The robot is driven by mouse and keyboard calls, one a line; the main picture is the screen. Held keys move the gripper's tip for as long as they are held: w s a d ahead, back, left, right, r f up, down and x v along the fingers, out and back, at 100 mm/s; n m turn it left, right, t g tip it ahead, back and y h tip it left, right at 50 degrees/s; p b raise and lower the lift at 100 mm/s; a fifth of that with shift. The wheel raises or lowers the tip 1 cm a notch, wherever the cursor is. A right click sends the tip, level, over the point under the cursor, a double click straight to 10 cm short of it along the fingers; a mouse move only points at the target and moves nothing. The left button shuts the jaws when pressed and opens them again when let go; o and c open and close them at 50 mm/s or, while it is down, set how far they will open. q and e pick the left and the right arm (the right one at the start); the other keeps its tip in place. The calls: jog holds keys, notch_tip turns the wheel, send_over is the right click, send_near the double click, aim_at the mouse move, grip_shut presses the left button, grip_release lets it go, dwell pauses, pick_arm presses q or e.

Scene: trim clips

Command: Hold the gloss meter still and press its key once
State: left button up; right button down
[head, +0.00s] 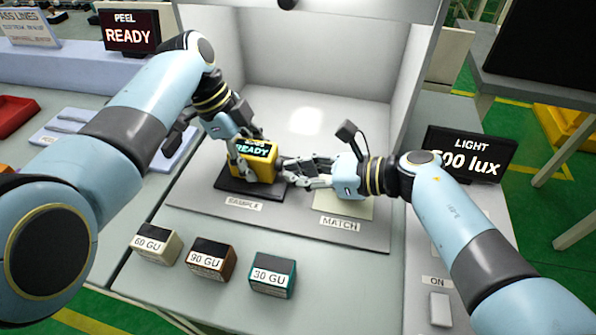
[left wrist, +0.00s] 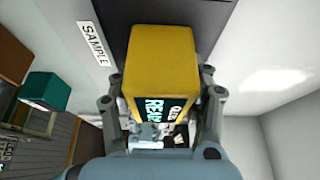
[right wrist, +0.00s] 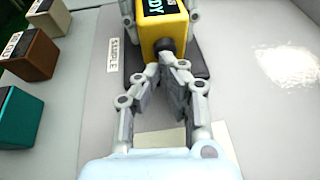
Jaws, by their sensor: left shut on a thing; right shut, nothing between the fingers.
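The yellow gloss meter (head: 264,172) stands on the dark sample pad (head: 233,187) in the booth, its display reading READY. My left gripper (head: 252,156) is shut on it, with one finger on each side; the left wrist view shows the yellow body (left wrist: 160,60) between the fingers. The meter's black round key (right wrist: 165,46) shows on its side in the right wrist view. My right gripper (right wrist: 166,70) is shut and empty, its fingertips just in front of the key. I cannot tell whether they touch it.
Sample blocks marked 60 GU (head: 157,244), 90 GU (head: 211,260) and 30 GU (head: 273,276) stand along the front. A pale MATCH card (head: 345,208) lies under my right gripper. A light display (head: 468,155) reads 500 lux, and a peel display (head: 129,32) reads READY.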

jog(key=shift+w+a, duration=0.2)
jog(key=shift+a, duration=0.4)
pick_arm(q)
jog(key=shift+d, duration=0.1)
pick_arm(e)
jog(key=shift+a, duration=0.4)
jog(key=shift+d, duration=0.1)
jog(key=shift+s+d, duration=0.15)
jog(key=shift+d, duration=0.15)
jog(key=v, duration=0.9)
jog(key=f+v, duration=0.1)
jog(key=v, duration=0.3)
jog(key=shift+d, duration=0.35)
pick_arm(q)
jog(key=o, duration=1.4)
jog(key=shift+r, duration=0.1)
